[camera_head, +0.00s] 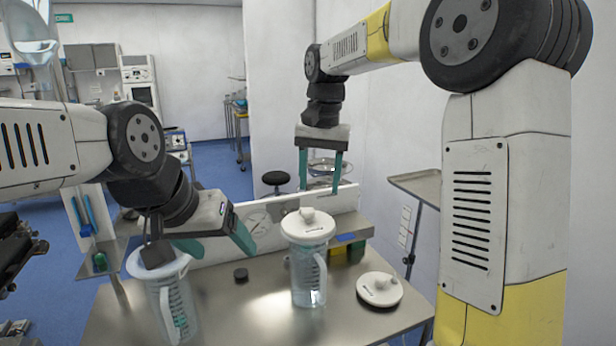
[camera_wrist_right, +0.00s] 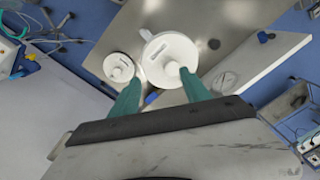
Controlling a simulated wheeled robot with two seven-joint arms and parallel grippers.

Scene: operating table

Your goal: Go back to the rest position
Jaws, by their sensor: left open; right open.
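My left gripper (camera_head: 215,243) is open above the table's left side, close to a clear graduated jar (camera_head: 172,300) with a white rim. The gripper hides part of that jar's top, so I cannot tell whether they touch. My right gripper (camera_head: 320,185) is open and empty, raised high behind the middle jar. Its teal fingers (camera_wrist_right: 160,98) also show in the right wrist view, with nothing between them but the view of the lid below.
A lidded jar (camera_head: 310,270) stands upright mid-table, its white lid (camera_wrist_right: 170,58) seen from above. A loose white lid (camera_head: 379,289) lies to its right. A small black cap (camera_head: 241,274) lies on the metal table (camera_head: 250,325). A white panel (camera_head: 270,218) edges the back. A tray stand (camera_head: 418,186) is at right.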

